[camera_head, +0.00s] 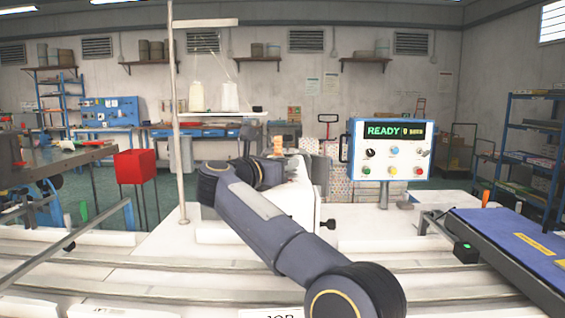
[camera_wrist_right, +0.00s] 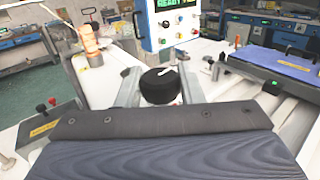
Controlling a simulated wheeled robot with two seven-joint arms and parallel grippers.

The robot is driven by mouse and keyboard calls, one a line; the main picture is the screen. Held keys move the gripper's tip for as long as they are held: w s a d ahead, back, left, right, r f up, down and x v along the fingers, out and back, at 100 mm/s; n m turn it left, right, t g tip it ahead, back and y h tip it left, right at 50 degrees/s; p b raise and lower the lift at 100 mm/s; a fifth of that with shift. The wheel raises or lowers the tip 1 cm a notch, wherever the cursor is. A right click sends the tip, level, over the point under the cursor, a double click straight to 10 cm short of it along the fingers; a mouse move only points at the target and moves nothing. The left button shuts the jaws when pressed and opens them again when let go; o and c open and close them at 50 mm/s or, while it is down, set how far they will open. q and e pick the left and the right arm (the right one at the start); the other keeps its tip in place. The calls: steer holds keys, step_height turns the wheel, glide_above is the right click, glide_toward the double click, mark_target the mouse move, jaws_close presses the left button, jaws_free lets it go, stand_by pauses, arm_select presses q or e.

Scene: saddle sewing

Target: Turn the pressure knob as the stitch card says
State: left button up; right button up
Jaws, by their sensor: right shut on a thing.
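A round black knob (camera_wrist_right: 160,90) with a white pointer mark on top sits between the two grey fingers of my right gripper (camera_wrist_right: 158,72) in the right wrist view. The fingers are shut on its sides, and the mark points to the upper right. In the head view my right arm reaches over the pale sewing machine (camera_head: 300,203); its own links hide the knob and fingertips there. A white card (camera_head: 284,313) shows at the bottom edge, cut off so that only "JOB" can be partly read. My left gripper is not in view.
A control box (camera_head: 390,150) with a lit "READY" display stands behind, right of the machine. A blue pad (camera_head: 515,240) lies at the right, and a red box (camera_head: 135,166) stands at the left. Metal rails cross the white table (camera_head: 150,252) in front.

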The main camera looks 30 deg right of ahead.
steer(key=o, duration=0.9)
steer(key=shift+o, duration=0.2)
steer(key=b+v, duration=0.1)
steer(key=v, duration=0.6)
steer(key=shift+s+a, duration=0.2)
steer(key=shift+a, duration=0.15)
